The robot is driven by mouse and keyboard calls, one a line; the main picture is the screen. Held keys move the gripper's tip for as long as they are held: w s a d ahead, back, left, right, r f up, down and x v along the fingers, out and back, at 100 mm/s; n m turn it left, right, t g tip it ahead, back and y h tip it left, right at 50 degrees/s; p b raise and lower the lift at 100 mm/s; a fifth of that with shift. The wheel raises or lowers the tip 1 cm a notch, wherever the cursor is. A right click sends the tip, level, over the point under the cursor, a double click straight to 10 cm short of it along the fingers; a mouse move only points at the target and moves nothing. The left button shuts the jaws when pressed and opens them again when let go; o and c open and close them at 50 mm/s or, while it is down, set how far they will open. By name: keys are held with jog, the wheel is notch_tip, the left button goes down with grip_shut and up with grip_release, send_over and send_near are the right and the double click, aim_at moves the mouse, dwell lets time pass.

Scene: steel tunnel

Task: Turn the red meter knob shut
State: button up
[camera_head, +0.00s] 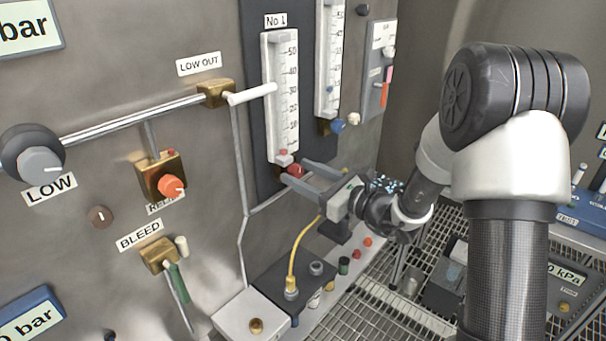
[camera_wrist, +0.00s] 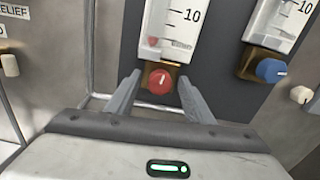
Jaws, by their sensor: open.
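The red meter knob (camera_wrist: 160,82) sits on a brass block at the foot of the No 1 meter tube (camera_wrist: 172,20). It is round, with a pale pointer mark on its face. In the head view the red knob (camera_head: 295,171) shows just below the white No 1 scale (camera_head: 281,95). My gripper (camera_head: 304,171) reaches in from the right toward the panel. In the wrist view the open fingers (camera_wrist: 159,90) lie on either side of the knob, with the knob between their tips. Whether the fingers touch it I cannot tell.
A second meter with a blue knob (camera_wrist: 271,70) stands to the right. A red-orange relief knob (camera_head: 171,186), a green bleed handle (camera_head: 178,282) and the LOW OUT valve (camera_head: 216,94) are on the panel to the left. A yellow hose (camera_head: 296,254) rises below my gripper.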

jog(key=c, duration=1)
jog(key=shift+f+n+b, duration=0.2)
jog(key=shift+n+b, duration=0.1)
jog(key=shift+b, duration=0.35)
jog(key=shift+c, duration=0.2)
jog(key=shift+n+b, duration=0.5)
jog(key=shift+b, duration=0.2)
jog(key=shift+r, duration=0.2)
jog(key=o, duration=1)
jog(key=shift+o, duration=0.2)
jog(key=shift+d, duration=0.1)
jog(key=v, duration=1.7)
jog(key=shift+s, duration=0.2)
jog(key=shift+d, duration=0.1)
